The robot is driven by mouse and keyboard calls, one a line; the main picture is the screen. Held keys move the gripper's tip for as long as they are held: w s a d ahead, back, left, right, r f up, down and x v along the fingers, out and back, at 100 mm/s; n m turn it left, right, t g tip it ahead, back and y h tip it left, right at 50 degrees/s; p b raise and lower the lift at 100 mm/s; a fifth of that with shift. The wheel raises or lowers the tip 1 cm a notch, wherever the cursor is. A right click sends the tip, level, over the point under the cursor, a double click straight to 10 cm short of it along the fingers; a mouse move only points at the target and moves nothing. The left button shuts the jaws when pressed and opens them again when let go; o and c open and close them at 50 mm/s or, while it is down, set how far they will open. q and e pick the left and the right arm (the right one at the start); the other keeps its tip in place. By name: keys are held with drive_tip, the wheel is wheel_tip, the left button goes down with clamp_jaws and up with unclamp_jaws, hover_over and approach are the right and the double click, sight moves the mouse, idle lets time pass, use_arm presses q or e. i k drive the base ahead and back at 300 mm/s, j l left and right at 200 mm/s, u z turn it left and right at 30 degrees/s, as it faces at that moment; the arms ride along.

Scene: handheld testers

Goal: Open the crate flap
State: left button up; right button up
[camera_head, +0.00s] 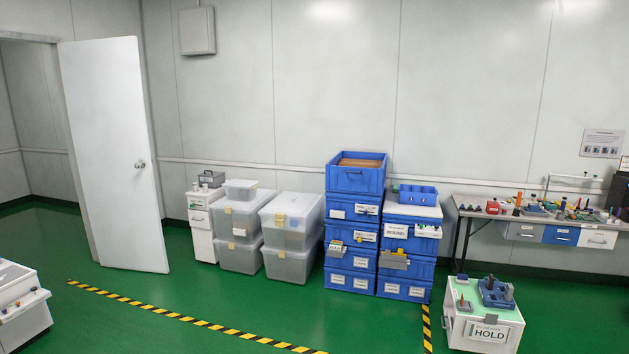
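Two stacks of blue crates stand side by side against the back wall: the left stack (351,182) is taller, and the right stack (405,275) has a white top. White labels show on their fronts; one on the right stack reads "ROUND" (397,231). A grey piece (394,264) with small things at its top juts from the right stack's front, and a smaller one (336,249) sits on the left stack. I cannot tell which part is the flap, or whether it is open. Neither of my grippers is in view.
Clear plastic bins (291,236) and a white drawer unit (201,222) stand left of the crates. A white "HOLD" cabinet (483,313) stands front right, before a cluttered bench (467,212). Black-yellow tape (230,333) marks the open green floor. A white door (117,155) stands open.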

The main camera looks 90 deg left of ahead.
sight(355, 179)
drive_tip(key=u, duration=2.95)
drive_tip(key=i+z, duration=0.1)
drive_tip(key=i, duration=2.3)
drive_tip(key=i+l+u, duration=0.15)
drive_tip(key=i, duration=0.35)
drive_tip(key=i+l+u, duration=0.2)
drive_tip(key=i, duration=0.35)
drive_tip(key=i+l+u, duration=0.15)
drive_tip(key=i, duration=0.35)
